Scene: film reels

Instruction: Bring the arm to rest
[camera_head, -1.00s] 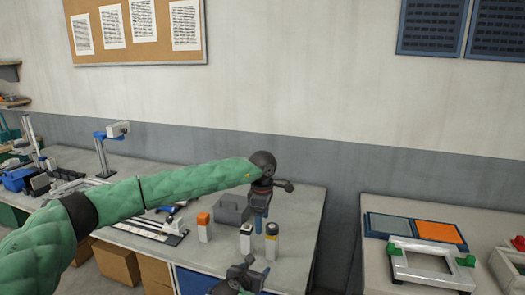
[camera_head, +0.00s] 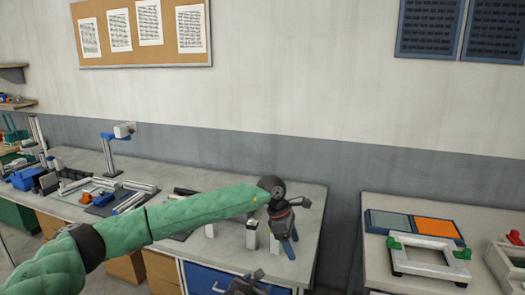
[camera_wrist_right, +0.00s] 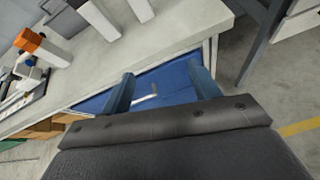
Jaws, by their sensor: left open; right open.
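My left arm crosses the head view from the left, its green sleeve sloping up to the wrist. My left gripper (camera_head: 289,248) hangs over the right part of the workbench (camera_head: 308,215), blue fingers down, with nothing seen between them. My right gripper (camera_head: 243,287) is cut off by the bottom edge of the head view. In the right wrist view the right gripper (camera_wrist_right: 161,86) is open and empty, its blue fingers wide apart in front of the bench's blue drawer front (camera_wrist_right: 150,82).
Three white blocks (camera_head: 251,235) stand on the bench close to my left gripper; one shows an orange cap (camera_wrist_right: 30,40) in the right wrist view. A second table (camera_head: 375,275) at the right holds a white frame with green clamps (camera_head: 430,260). A gap separates the tables.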

